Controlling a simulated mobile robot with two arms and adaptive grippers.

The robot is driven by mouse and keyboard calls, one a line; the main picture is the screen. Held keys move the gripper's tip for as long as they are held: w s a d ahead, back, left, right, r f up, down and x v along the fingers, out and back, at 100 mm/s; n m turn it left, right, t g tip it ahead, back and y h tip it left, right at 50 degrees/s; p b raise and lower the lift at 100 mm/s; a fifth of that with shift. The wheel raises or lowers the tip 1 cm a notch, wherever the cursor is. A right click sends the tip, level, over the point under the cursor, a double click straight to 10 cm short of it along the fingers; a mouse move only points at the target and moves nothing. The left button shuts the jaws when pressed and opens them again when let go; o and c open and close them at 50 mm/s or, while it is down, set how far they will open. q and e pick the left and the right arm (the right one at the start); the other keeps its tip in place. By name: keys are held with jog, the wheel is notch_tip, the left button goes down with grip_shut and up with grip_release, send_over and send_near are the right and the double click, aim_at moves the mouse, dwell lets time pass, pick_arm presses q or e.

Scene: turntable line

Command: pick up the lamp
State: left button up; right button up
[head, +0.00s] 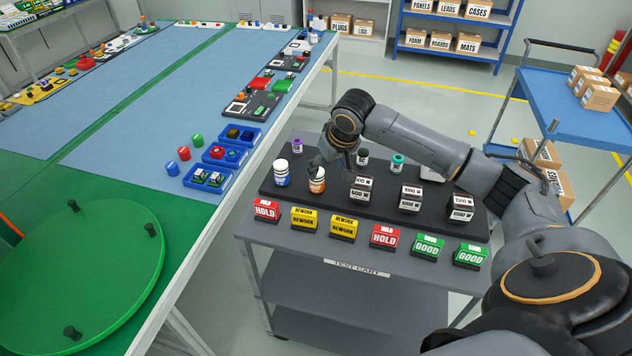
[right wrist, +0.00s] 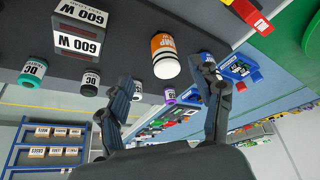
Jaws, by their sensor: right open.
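An orange-and-white lamp (head: 317,180) stands upright on the black raised board of the test cart, and it also shows in the right wrist view (right wrist: 164,55). A blue-and-white cylinder (head: 281,174) stands just left of it. My right gripper (head: 324,160) is over the board, just behind and above the orange lamp, partly overlapping its top in the head view. In the right wrist view, its two fingers (right wrist: 168,88) are spread with nothing between them, and the orange lamp lies beyond the tips. My left gripper is in neither view.
Stacked watt-marked blocks (head: 361,190) stand right of the lamp. Small purple, black and teal cylinders (head: 397,163) stand behind. HOLD, REWORK and GOOD blocks (head: 343,228) line the front of the cart (head: 354,265). A turntable (head: 90,262) and blue bins are at left.

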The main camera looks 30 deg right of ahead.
aim_at(319, 173)
jog(key=x, duration=0.2)
jog(key=shift+w+f, duration=0.25)
jog(key=shift+f, duration=0.1)
jog(key=shift+w+f, duration=0.2)
jog(key=shift+f, duration=0.1)
jog(key=shift+w+a+f+p, duration=0.15)
jog(key=shift+w+f+p, duration=0.5)
jog(key=shift+w+f, duration=0.15)
jog(key=shift+x, duration=1.15)
jog(key=shift+w+f, duration=0.2)
jog(key=shift+w, duration=0.1)
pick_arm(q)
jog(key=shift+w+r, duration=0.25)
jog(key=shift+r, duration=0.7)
pick_arm(e)
jog(key=c, duration=1.3)
jog(key=shift+c, duration=0.2)
